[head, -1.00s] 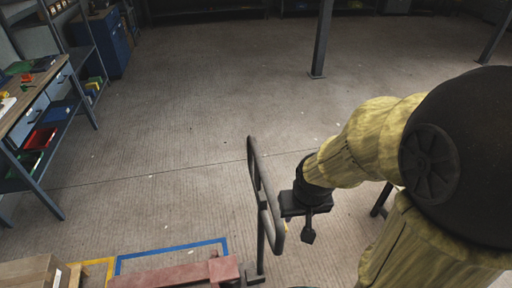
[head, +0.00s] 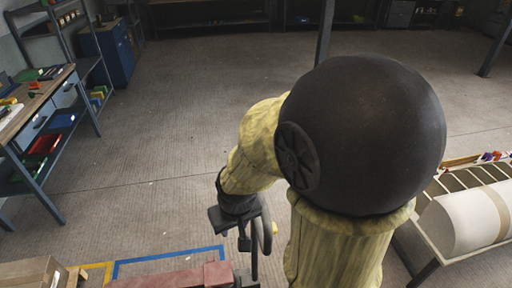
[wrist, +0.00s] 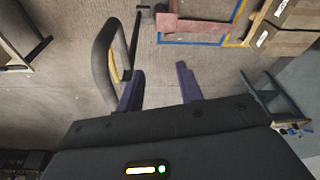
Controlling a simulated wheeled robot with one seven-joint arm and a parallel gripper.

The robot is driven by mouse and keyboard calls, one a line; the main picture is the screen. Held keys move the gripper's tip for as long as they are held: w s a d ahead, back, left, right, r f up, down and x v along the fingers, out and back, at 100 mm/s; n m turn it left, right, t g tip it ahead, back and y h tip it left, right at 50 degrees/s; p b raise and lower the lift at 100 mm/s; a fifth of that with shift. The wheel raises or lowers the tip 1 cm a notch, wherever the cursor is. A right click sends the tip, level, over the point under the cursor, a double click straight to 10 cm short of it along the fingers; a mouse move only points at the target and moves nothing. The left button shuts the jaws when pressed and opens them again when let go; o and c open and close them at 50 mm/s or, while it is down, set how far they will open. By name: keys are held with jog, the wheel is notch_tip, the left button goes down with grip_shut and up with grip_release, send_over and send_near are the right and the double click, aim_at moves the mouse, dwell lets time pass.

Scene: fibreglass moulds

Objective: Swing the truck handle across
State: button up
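The truck handle is a dark tubular loop (head: 268,232) on a post at the end of the dusty-red truck (head: 185,278). My sleeve and wrist cover part of it in the head view. In the wrist view the handle (wrist: 101,58) stands at the left, its near end close to my left finger; I cannot tell whether they touch. The truck (wrist: 195,24) shows at the top. My gripper (head: 244,238) is just left of the visible handle part in the head view. In the wrist view my gripper (wrist: 161,70) is open, with only floor between its fingers.
A workbench (head: 35,100) with trays stands at the left. Cardboard boxes (head: 35,272) and blue floor tape (head: 165,254) are at bottom left. A rack with a large white cylinder (head: 470,218) stands at the right. The floor beyond the truck is clear.

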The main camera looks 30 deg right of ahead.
jog(key=shift+a, duration=0.1)
jog(key=shift+o, duration=0.2)
jog(key=shift+o, duration=1.3)
jog(key=w+d+r+m+t+b, duration=0.1)
jog(key=w+d+r, duration=0.4)
jog(key=d, duration=0.3)
jog(key=w+d+r+m+t+b, duration=0.1)
jog(key=w+d+r+m, duration=0.1)
jog(key=w+d+r, duration=0.3)
jog(key=w+d, duration=0.2)
jog(key=d, duration=0.1)
jog(key=shift+d+m+y, duration=0.3)
jog(key=shift+y, duration=0.1)
jog(key=shift+w+f, duration=0.1)
jog(key=p+x, duration=0.3)
jog(key=x, duration=1.4)
jog(key=shift+w+f, duration=0.1)
jog(key=shift+w, duration=0.2)
